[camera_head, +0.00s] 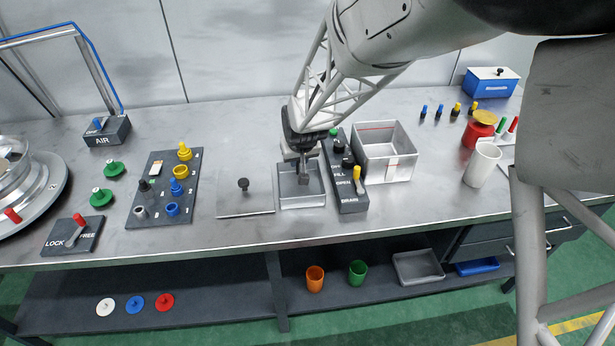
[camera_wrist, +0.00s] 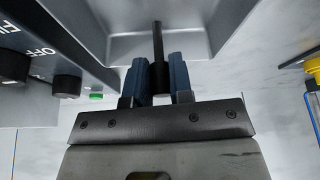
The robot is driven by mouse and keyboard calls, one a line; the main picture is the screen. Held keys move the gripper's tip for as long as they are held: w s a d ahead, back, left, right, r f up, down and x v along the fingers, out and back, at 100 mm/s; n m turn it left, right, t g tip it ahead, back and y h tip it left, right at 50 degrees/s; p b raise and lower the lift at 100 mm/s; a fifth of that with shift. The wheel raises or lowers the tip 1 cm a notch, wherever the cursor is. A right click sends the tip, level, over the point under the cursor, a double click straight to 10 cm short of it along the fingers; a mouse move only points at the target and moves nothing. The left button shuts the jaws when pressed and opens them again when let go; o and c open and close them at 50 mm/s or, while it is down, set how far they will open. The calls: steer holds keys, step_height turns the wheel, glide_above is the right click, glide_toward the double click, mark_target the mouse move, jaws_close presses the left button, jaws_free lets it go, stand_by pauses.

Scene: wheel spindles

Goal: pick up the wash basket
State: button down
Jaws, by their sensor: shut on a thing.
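My gripper (camera_head: 303,180) reaches down into the small open grey metal tank (camera_head: 318,202) at the middle of the bench. In the wrist view its two blue-grey fingers (camera_wrist: 159,84) are shut on the dark thicker end of an upright handle. The handle's thin dark stem (camera_wrist: 157,40) runs away from the fingers toward a grey metal surface between pale walls. I take this handle to be the wash basket's. The basket's body cannot be told apart from the tank, and whether it is lifted is unclear.
A control panel (camera_head: 350,196) with a yellow lever stands right against the tank. A deep grey bin (camera_head: 402,172) stands behind it. A flat lid with a black knob (camera_head: 243,205) lies to the left. A white cup (camera_head: 480,167) stands farther right.

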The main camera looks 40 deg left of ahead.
steer(key=shift+r, duration=0.1)
stand_by(0.3)
steer(key=shift+r, duration=4.9)
